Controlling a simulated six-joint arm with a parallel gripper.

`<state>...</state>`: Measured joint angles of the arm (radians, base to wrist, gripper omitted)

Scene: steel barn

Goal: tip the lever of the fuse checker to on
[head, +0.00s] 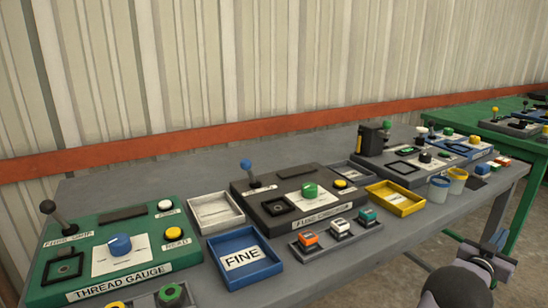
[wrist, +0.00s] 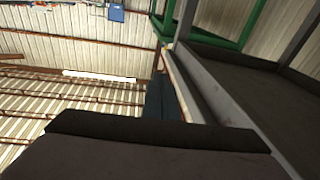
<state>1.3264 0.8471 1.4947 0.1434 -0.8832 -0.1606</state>
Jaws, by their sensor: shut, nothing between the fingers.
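The fuse checker (head: 318,200) is a dark grey box in the middle of the grey bench in the head view. Its lever (head: 247,170) stands at the back left corner, with a blue ball knob, tilted slightly left. A small white label lies beside the lever's foot, too small to read. The box also carries a green knob (head: 310,190), a yellow button (head: 340,184) and a square black frame. My gripper (head: 497,242) is at the lower right, beyond the bench's front edge and well apart from the checker. It is shut and empty; its fingers (wrist: 160,98) show in the wrist view.
The green thread gauge (head: 75,278), with a black-knobbed lever, is left of the checker. A white tray (head: 215,225) and a blue FINE tray (head: 245,278) lie between them. Small colored blocks sit in front; a yellow tray (head: 418,207) and cups are right. A corrugated wall stands behind.

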